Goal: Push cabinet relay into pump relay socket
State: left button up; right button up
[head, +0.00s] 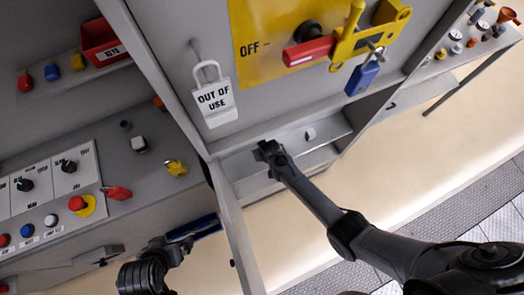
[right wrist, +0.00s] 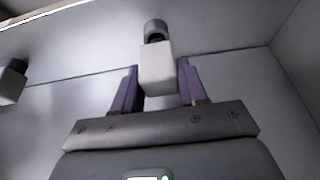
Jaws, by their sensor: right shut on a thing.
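In the right wrist view, a pale grey block, which looks like the cabinet relay (right wrist: 157,68), sits between the purple fingers of my right gripper (right wrist: 156,84). The gripper is shut on it. A dark round part (right wrist: 155,30) shows just beyond the block; I cannot tell whether they touch. In the head view, my right gripper (head: 266,150) is at the cabinet's lower compartment, and the block is hidden there. My left gripper (head: 168,246) is low at the left, in front of the console; its fingers are unclear. I cannot identify the pump relay socket for sure.
A small pale block (head: 310,134) sits in the lower compartment. The console at left carries a dark round part (head: 125,125), a grey block (head: 139,144) and a yellow part (head: 176,168).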

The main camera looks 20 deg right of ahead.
jog(key=shift+f+b, duration=0.65)
jog(key=shift+f, duration=0.2)
jog(key=o, duration=1.1)
jog(key=shift+o, duration=0.2)
jog(key=shift+r, duration=0.1)
jog(key=shift+s+r+p, duration=0.25)
jog(key=shift+r+p, duration=0.15)
jog(key=shift+r, duration=0.15)
jog(key=p+v, duration=0.2)
jog(key=v, duration=0.7)
jog(key=shift+s+r+p, duration=0.15)
jog(key=shift+r+p, duration=0.05)
jog(key=shift+p, duration=0.2)
